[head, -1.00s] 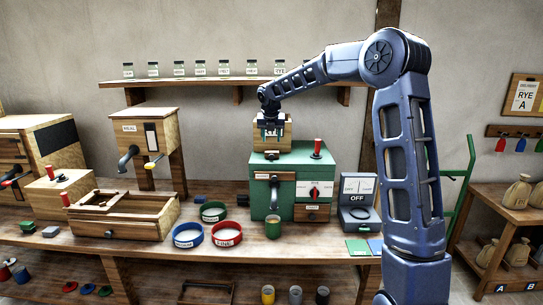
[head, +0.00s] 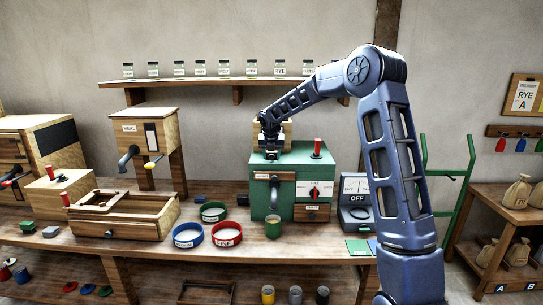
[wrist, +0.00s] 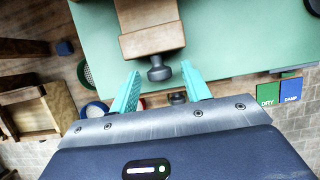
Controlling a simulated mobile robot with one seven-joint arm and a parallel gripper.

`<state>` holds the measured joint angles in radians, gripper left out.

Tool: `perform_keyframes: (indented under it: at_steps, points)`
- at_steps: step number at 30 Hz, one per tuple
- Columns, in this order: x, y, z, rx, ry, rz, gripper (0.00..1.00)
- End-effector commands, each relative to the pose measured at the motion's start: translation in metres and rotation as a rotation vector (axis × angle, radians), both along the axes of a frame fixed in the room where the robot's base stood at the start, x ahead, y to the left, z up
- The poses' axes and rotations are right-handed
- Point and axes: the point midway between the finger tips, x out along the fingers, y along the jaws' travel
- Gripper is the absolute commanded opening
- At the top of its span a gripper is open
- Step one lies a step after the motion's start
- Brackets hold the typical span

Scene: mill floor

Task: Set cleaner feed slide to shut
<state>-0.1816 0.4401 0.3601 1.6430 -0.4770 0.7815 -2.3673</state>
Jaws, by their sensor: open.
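The cleaner (head: 262,166) is a green box with a wooden hopper (head: 287,130) on top, standing on the bench in the head view. In the wrist view its green top (wrist: 235,35) carries a wooden slide piece (wrist: 152,40) with a dark round knob (wrist: 159,72) at its near end. My gripper (head: 271,153) is just in front of the hopper, low over the cleaner's top. In the wrist view my gripper (wrist: 160,73) is open, with one teal finger on each side of the knob. I cannot tell whether a finger touches it. My arm hides part of the hopper in the head view.
A red-handled lever (head: 317,149) stands on the cleaner's top right. The front has a red dial (head: 315,192) and a dark handle (head: 274,196). An OFF box (head: 355,198) is at right.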

Motion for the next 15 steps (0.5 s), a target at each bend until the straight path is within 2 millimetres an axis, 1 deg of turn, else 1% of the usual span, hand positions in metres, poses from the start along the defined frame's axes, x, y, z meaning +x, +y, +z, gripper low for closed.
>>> perform_keyframes:
  at_steps: [6, 8, 9, 11, 13, 14, 15]
  points:
    - [-0.0001, 0.0001, 0.0000, 0.000, 0.000, 0.000, 0.47]
    - [-0.0001, 0.0001, 0.0001, 0.000, 0.000, 0.000, 0.35]
    - [-0.0002, 0.0001, 0.0001, 0.000, 0.000, 0.000, 0.28]
    - [-0.0002, 0.0002, 0.0001, 0.000, 0.000, 0.000, 0.16]
    - [-0.0002, 0.0002, 0.0001, 0.000, 0.000, 0.000, 0.02]
    - [-0.0002, 0.0001, 0.0001, 0.000, 0.000, 0.000, 0.00]
    - [-0.0002, 0.0001, 0.0002, 0.000, 0.000, 0.000, 0.00]
